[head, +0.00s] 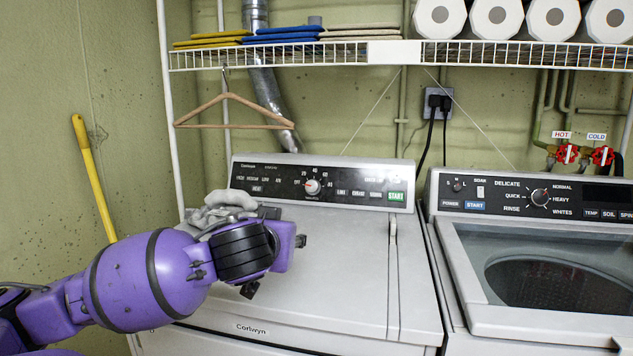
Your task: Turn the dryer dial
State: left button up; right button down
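The dryer (330,300) stands in the middle, its top panel closed. Its dial (312,187) is a round light knob with a red mark, centred on the dark part of the control panel, with numbers around it. A row of buttons and a green START button lie to the right of it. My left gripper (276,265) is over the dryer's top, in front of and below the dial and apart from it. My wrist hides most of it; only small dark parts show, so its opening is unclear. My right gripper is out of view.
Crumpled grey cloth or gloves (222,207) lie at the dryer's back left, close to my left arm. The washer (540,260) with its own dial (540,197) stands at right. A wooden hanger (232,112) hangs from the wire shelf (480,54) above. The dryer's right half is clear.

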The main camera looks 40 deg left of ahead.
aim_at(313, 187)
jog(key=i+j, duration=1.05)
